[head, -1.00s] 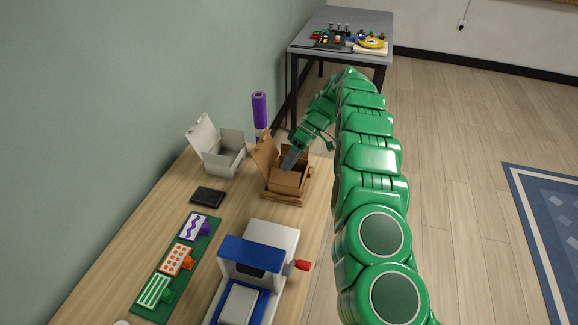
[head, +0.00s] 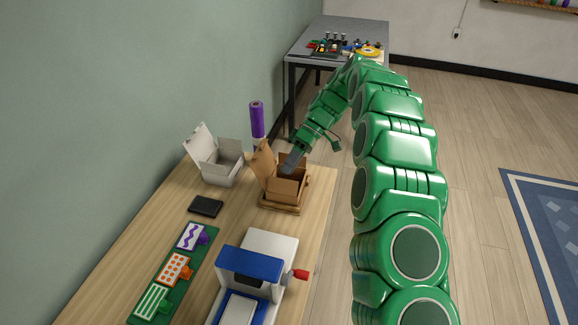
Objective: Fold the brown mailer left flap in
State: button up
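The brown mailer (head: 287,191) is an open cardboard box on a small wooden base near the far right part of the wooden table. Its tall lid (head: 263,160) stands up on the left side. My gripper (head: 289,165) comes down from the upper right and its tip is at the top of the box, beside the lid. Part of the box's inside and far side is hidden behind my gripper. The fingers are too small to tell whether they are open or shut, or whether they touch a flap.
A white open box (head: 216,165) stands behind left, with a purple roll (head: 257,120) at the back. A black pad (head: 206,206), a green board (head: 172,278) with patterned cards, and a blue and white machine (head: 252,268) occupy the table's front. A grey table (head: 345,38) stands beyond.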

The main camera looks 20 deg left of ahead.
jog(key=s+d+r, duration=0.4)
jog(key=s, duration=0.4)
jog(key=shift+d, duration=0.25)
dwell(0.4)
jog(key=m+t+y, duration=0.3)
jog(key=t+y, duration=0.2)
jog(key=y, duration=0.4)
send_near(284, 180)
jog(key=a+f, duration=0.1)
jog(key=a, duration=0.1)
jog(key=shift+s+x, duration=0.2)
jog(key=shift+x, duration=3.85)
jog(key=shift+d, duration=0.1)
grip_shut()
